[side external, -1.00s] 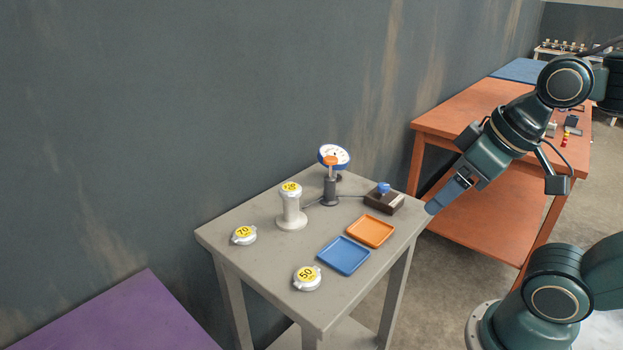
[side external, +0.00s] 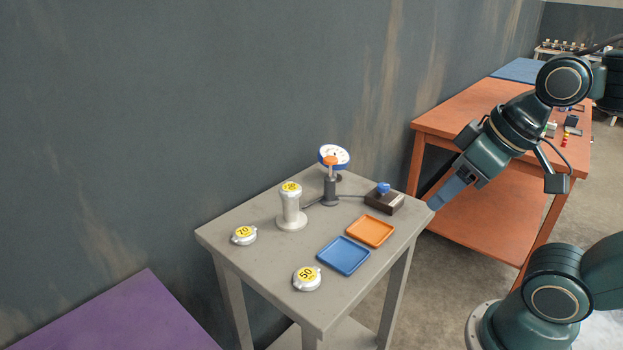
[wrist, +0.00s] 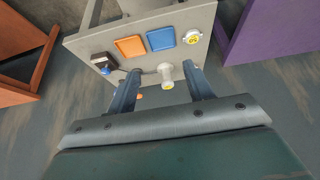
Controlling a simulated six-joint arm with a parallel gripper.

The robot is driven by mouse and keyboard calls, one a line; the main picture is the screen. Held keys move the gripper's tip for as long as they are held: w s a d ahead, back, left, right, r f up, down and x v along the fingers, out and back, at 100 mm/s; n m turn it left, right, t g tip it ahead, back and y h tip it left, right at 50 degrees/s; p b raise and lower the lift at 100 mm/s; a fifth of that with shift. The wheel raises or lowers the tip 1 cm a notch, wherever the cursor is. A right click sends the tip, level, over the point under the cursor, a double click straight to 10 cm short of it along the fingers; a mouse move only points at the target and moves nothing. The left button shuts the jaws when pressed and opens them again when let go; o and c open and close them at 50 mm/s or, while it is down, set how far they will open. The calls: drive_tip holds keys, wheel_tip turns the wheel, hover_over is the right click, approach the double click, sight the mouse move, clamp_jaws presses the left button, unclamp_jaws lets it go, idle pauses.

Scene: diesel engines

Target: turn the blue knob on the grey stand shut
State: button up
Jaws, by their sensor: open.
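The blue knob (side external: 383,188) sits on top of a small dark brown block (side external: 384,201) at the right corner of the grey stand (side external: 270,257). The knob also shows in the wrist view (wrist: 106,71), at the left end of the stand. My gripper (side external: 433,206) is just off the stand's right edge in the side view, apart from the knob and to its right. In the wrist view both fingers (wrist: 162,67) are spread with nothing held between them. The knob lies left of the left finger there.
An orange table (side external: 470,125) stands behind my arm.

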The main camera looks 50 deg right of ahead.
drive_tip(key=n+g, duration=0.6)
drive_tip(key=n, duration=0.1)
hover_over(384, 185)
wheel_tip(384, 185, down, 5)
drive_tip(key=shift+f, duration=0.15)
drive_tip(key=shift+f, duration=0.1)
wheel_tip(384, 185, down, 14)
drive_tip(key=shift+a+r, duration=0.1)
drive_tip(key=shift+r, duration=0.15)
drive_tip(key=c, duration=1)
